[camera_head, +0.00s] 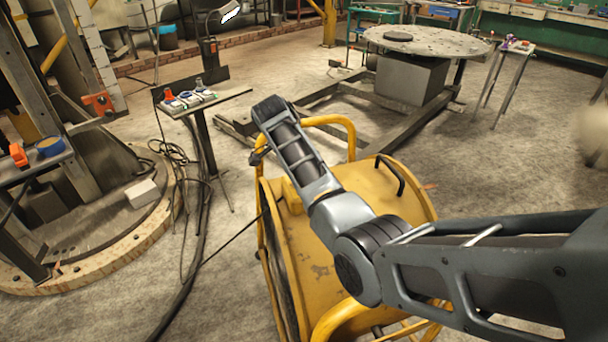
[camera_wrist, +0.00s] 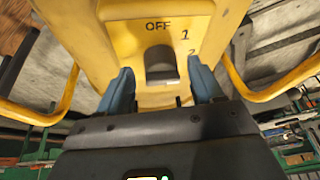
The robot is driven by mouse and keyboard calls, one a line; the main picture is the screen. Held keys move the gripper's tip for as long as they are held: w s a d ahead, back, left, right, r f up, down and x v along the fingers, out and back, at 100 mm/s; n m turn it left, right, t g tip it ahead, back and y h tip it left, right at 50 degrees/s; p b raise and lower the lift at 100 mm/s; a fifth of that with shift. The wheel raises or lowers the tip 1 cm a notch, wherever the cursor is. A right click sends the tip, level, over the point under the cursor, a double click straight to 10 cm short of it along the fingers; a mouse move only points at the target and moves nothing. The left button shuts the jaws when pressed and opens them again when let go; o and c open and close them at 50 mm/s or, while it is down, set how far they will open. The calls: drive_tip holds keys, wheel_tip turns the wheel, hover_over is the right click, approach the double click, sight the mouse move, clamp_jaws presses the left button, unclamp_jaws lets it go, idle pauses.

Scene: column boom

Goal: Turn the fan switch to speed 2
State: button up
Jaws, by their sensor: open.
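The yellow drum fan (camera_head: 415,195) stands on the floor in the middle of the head view, partly behind my arm. In the wrist view its yellow switch panel (camera_wrist: 120,35) carries the marks OFF, 1 and 2. The dark grey switch knob (camera_wrist: 161,66) sits just below OFF, with 1 and 2 to its right. Which mark it points to is hard to tell. My gripper (camera_wrist: 162,80) is open, with one blue finger on each side of the knob. I cannot tell whether either finger touches it.
The fan's yellow tube frame (camera_wrist: 45,110) curves past both sides of the panel. In the head view a small stand table (camera_head: 225,97) with several small items is left of my arm. Black cables (camera_head: 195,240) lie on the floor. A round table (camera_head: 440,42) stands behind.

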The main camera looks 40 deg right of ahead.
drive_tip(key=v, duration=0.6)
drive_tip(key=shift+a+r, duration=0.2)
drive_tip(key=shift+r, duration=0.1)
